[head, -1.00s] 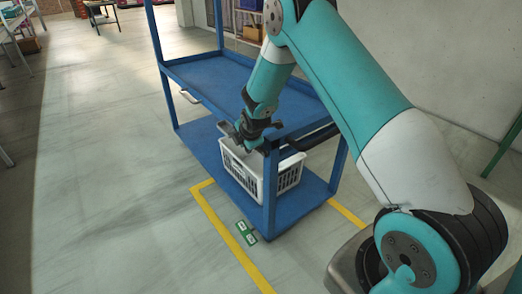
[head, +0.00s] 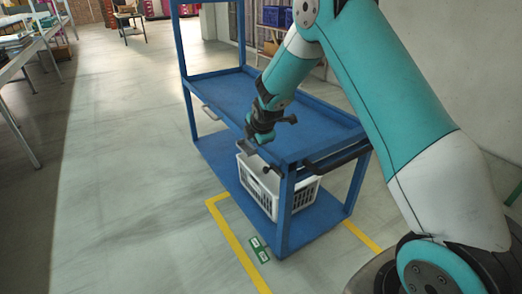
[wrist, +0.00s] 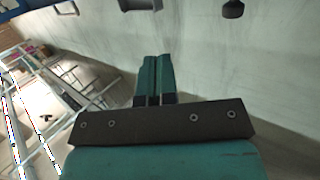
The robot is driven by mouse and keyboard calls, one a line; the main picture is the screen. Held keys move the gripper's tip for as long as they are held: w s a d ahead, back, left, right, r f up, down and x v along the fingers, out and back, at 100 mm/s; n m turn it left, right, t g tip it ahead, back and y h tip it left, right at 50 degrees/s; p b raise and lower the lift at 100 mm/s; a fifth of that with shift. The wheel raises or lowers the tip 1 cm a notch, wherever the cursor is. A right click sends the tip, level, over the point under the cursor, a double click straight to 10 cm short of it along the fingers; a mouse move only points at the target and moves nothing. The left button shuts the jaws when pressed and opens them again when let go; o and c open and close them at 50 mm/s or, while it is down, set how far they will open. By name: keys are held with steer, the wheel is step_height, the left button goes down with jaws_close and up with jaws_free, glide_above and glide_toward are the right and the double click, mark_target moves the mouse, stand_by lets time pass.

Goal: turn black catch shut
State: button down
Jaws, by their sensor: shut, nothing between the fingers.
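My gripper (head: 251,147) is at the near left corner of the blue cart (head: 245,95), just off the top shelf's edge. In the wrist view its two teal fingers (wrist: 154,75) are together, with nothing between them. A small dark knob (head: 266,170) shows below the shelf corner near the front post, a little below and right of the fingers; it may be the black catch, but its turn position cannot be told. In the wrist view a dark rounded piece (wrist: 232,9) is cut by the top edge, apart from the fingers.
A white crate (head: 258,191) stands on the cart's lower shelf behind the front post. A dark handle (head: 338,156) runs along the cart's near end. Yellow floor tape (head: 232,238) and a green sign (head: 259,248) lie beside it. The floor to the left is clear.

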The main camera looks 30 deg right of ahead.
steer(key=shift+w+a+r, duration=0.15)
steer(key=shift+r, duration=0.85)
steer(key=shift+w+a+r, duration=0.15)
steer(key=shift+r, duration=0.8)
steer(key=s+a+r+m+g+y, duration=0.2)
steer(key=s+a+r+m+y, duration=0.25)
steer(key=s+a+r, duration=0.7)
steer(key=s+a+r+m+g+y, duration=0.1)
steer(key=s+a+r+m+g, duration=0.2)
steer(key=s, duration=1.1)
steer(key=s+a+m+g, duration=0.2)
steer(key=s+a+m, duration=0.15)
steer(key=s, duration=1.15)
step_height(320, 180, up, 13)
steer(key=p, duration=1.3)
steer(key=shift+s+a, duration=0.15)
steer(key=shift+a, duration=0.25)
